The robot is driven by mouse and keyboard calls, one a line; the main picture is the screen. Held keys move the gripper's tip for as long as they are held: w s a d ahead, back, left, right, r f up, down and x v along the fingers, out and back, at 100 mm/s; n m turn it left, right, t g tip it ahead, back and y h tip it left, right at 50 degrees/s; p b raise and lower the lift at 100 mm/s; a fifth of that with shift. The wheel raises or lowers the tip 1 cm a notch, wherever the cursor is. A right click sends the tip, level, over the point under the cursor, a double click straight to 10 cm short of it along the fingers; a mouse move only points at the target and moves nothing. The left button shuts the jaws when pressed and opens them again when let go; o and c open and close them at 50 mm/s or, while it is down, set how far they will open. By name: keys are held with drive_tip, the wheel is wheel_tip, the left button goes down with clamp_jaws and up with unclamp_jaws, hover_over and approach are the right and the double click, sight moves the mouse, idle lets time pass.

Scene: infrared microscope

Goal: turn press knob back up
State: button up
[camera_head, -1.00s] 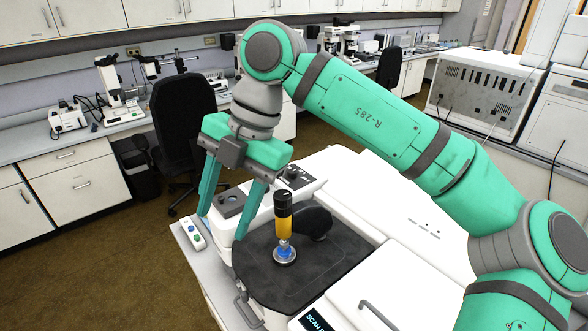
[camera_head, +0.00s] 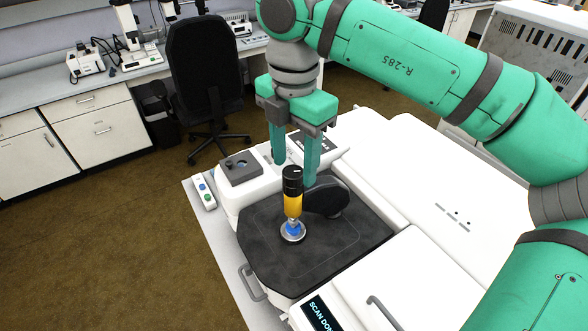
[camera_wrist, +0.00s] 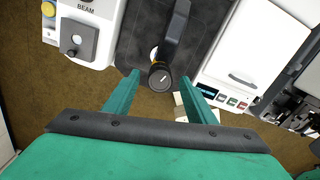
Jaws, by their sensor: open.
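The press knob (camera_head: 292,180) has a black top and a yellow shaft. It stands upright over the dark stage plate (camera_head: 262,262), above a round metal and blue tip (camera_head: 292,232). In the wrist view the knob's black cap (camera_wrist: 160,78), with a white line on it, shows between my fingertips. My gripper (camera_head: 295,171) points down, its two green fingers apart and empty. In the head view the fingers appear just behind and above the knob. I cannot tell whether either finger touches it. In the wrist view my gripper (camera_wrist: 157,76) has the knob roughly centred.
A black curved arm (camera_head: 328,200) sits right behind the knob. A white cover with a handle (camera_head: 385,312) is at front right. Open floor lies left.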

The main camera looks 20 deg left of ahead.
drive_tip(key=shift+f, duration=1.45)
drive_tip(key=shift+s+a, duration=0.1)
drive_tip(key=shift+s, duration=0.05)
drive_tip(key=c, duration=1)
drive_tip(key=shift+c, duration=0.2)
drive_tip(key=shift+n, duration=0.3)
